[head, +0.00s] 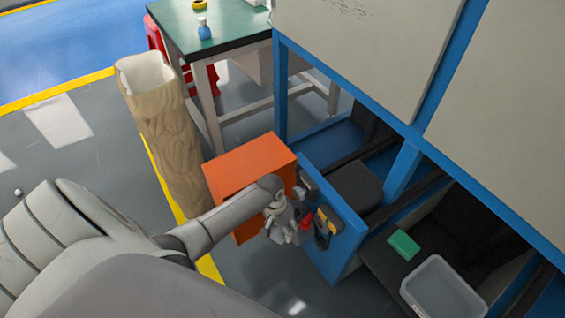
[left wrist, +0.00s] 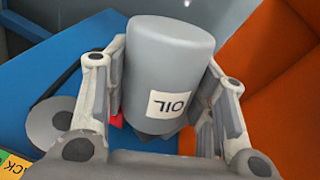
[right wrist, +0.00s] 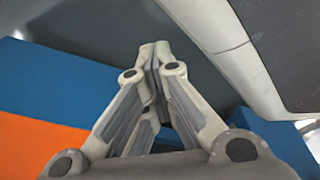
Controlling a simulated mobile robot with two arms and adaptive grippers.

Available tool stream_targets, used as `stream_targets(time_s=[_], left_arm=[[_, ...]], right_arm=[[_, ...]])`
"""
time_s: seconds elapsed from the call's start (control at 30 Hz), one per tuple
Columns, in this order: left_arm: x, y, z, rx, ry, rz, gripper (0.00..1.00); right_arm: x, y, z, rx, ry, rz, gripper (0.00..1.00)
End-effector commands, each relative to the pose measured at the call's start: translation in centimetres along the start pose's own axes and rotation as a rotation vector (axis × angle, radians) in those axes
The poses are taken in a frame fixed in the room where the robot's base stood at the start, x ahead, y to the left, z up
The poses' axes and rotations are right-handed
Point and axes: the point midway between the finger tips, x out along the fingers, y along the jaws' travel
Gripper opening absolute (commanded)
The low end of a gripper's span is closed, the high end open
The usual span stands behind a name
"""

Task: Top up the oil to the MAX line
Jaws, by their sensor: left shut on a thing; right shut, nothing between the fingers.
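My left gripper (left wrist: 165,110) is shut on a grey oil bottle (left wrist: 168,60). The bottle's white label reads OIL and appears upside down in the left wrist view. In the head view my left gripper (head: 285,222) is beside the blue machine frame (head: 345,245), close to small red, yellow and dark parts there. The bottle's mouth is hidden, and I cannot make out a MAX line or an oil level. My right gripper (right wrist: 153,50) is shut and empty in the right wrist view. It does not show in the head view.
An orange box (head: 240,165) stands against the blue frame. A grey disc (left wrist: 52,125) is left of the bottle. A green block (head: 404,244) and a clear tray (head: 440,290) lie at right.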

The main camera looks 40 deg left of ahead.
Motion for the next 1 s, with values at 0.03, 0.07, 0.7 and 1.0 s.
stream_targets(time_s=[0.03,0.07,0.7,1.0], left_arm=[[0.0,0.0,0.0,0.000,0.001,0.000,0.23],[0.0,0.0,0.0,0.000,0.001,0.000,0.23],[1.7,-0.2,0.1,0.022,0.181,0.000,0.23],[2.0,-0.2,-0.2,0.031,0.245,0.000,0.23]], right_arm=[[0.0,-0.2,0.4,0.000,-0.007,-0.003,0.00],[0.0,-0.2,0.4,0.000,-0.007,-0.003,0.00],[0.3,-0.4,1.1,0.000,-0.020,-0.006,0.00],[-0.1,-0.4,0.8,0.004,-0.023,-0.005,0.00]])
